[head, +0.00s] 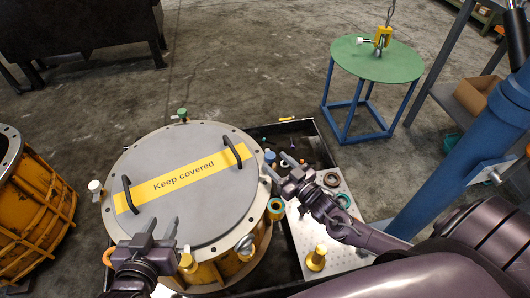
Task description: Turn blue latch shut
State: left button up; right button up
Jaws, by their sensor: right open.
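A round housing with a flat grey cover (195,205) stands in the centre, with a yellow "Keep covered" strip (150,193) across it. The blue latch (270,157) appears as a small blue knob at the cover's right rim; its exact angle is too small to tell. My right gripper (276,165) is open at the right rim, its fingertips close to the blue latch; I cannot tell whether they touch it. My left gripper (164,226) is open and empty over the cover's near left part.
Two black handles stand up from the cover. A perforated plate (298,234) with rings lies to the right. A green round table (376,60) stands at the back right.

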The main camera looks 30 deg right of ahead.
aim_at(267, 154)
jog(key=b+x, duration=0.1)
jog(key=x, duration=0.4)
jog(key=shift+w, duration=0.15)
pick_arm(q)
jog(key=w+r+t+h, duration=0.2)
jog(key=r+t, duration=0.4)
jog(key=r, duration=0.6)
jog(key=shift+w+r, duration=0.2)
jog(key=shift+w, duration=0.35)
pick_arm(e)
jog(key=shift+w+a, duration=0.1)
jog(key=shift+w, duration=0.15)
jog(key=c, duration=1)
jog(key=shift+o, duration=0.2)
